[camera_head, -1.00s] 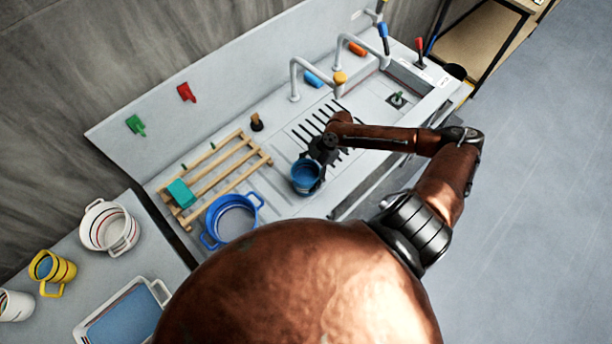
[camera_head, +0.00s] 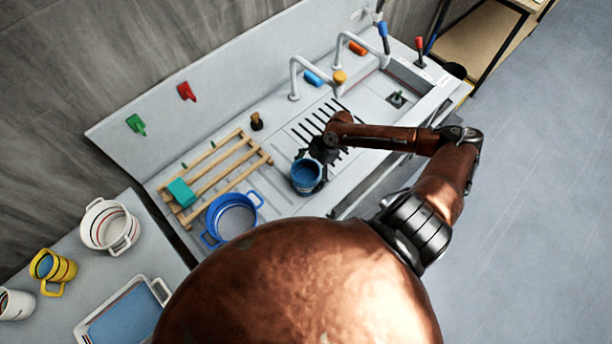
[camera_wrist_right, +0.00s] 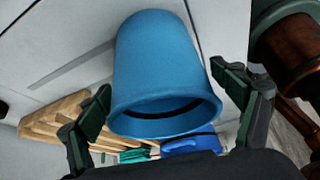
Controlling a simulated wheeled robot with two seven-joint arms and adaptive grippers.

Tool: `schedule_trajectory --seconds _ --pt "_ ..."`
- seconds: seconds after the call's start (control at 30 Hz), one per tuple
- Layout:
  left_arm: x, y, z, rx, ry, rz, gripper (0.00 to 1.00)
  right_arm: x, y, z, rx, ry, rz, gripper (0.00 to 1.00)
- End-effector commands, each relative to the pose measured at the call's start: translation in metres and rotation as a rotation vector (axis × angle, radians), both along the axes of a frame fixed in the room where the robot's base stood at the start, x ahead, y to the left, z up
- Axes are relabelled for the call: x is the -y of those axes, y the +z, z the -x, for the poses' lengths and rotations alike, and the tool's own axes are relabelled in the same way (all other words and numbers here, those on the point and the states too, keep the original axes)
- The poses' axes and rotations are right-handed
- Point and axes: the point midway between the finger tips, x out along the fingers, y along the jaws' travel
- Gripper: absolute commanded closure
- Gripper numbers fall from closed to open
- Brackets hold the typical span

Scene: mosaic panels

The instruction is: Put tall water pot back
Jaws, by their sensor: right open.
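A tall blue pot (camera_head: 306,177) stands on the counter at the front edge of the slotted drain area. My right gripper (camera_head: 316,160) is right behind it in the head view, with its fingers open. In the right wrist view the blue pot (camera_wrist_right: 160,70) lies between the two spread fingers of the right gripper (camera_wrist_right: 162,82). Gaps show between the pot and both fingers there, so it is not gripped. My left gripper is not in view.
A wide blue two-handled pot (camera_head: 232,216) stands to the left, near a wooden rack (camera_head: 232,168) holding a teal block (camera_head: 180,192). Taps (camera_head: 295,80) stand behind the drain. A side table holds a white pot (camera_head: 108,228), yellow mug (camera_head: 52,270) and tray (camera_head: 120,320).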

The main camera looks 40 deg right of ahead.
Motion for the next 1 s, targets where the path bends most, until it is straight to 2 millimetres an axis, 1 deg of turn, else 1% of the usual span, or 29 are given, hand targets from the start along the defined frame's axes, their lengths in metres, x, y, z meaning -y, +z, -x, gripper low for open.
schedule_trajectory --seconds 0.17,0.3,0.5,0.6,0.77,1.0 --pt "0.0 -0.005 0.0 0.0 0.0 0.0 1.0 0.015 0.021 0.001 0.001 0.0 0.005 0.13" --pt "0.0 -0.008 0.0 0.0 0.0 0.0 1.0 0.03 0.048 0.002 0.001 -0.001 0.006 0.13" --pt "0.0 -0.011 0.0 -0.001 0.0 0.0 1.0 0.048 0.081 0.004 0.001 -0.001 0.004 0.13" --pt "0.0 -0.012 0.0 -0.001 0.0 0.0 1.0 0.054 0.091 0.005 -0.001 -0.002 0.002 0.13" --pt "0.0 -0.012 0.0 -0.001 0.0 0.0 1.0 0.058 0.1 0.006 -0.001 0.001 0.001 0.13" --pt "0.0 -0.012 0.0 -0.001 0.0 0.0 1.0 0.058 0.102 0.006 0.0 0.0 0.0 0.13"
